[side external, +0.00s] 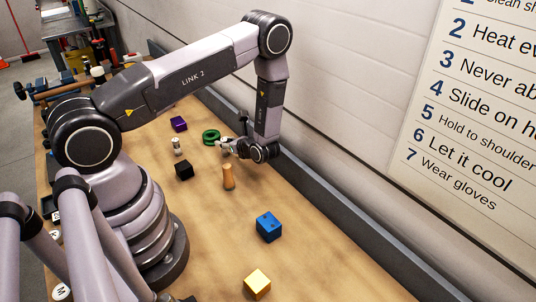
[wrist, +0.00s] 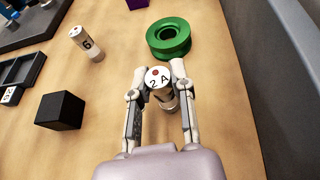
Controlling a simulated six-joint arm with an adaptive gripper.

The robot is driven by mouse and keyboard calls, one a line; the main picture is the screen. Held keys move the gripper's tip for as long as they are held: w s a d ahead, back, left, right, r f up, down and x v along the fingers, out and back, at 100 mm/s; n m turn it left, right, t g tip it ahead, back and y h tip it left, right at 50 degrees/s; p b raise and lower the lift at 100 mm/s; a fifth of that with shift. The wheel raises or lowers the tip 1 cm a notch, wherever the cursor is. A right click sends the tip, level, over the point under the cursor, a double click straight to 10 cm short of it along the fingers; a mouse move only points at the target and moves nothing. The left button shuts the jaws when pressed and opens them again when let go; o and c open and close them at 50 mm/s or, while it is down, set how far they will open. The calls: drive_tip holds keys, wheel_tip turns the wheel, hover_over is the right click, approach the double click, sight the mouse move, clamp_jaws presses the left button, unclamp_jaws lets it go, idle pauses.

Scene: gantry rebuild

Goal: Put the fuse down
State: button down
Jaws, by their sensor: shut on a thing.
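The fuse (wrist: 160,82) is a small cylinder with a white end marked "2 A" and a red dot, with a darker, brownish body below it. My gripper (wrist: 160,76) is shut on it, one finger on each side. The white end faces the wrist camera. In the side view my gripper (side external: 224,146) is low over the bench, just right of the green spool; the fuse is hard to make out there. I cannot tell whether its lower end touches the bench top.
A grey rail runs along the wall.

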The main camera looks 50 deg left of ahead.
drive_tip(key=shift+f, duration=0.15)
drive_tip(key=c, duration=1)
unclamp_jaws()
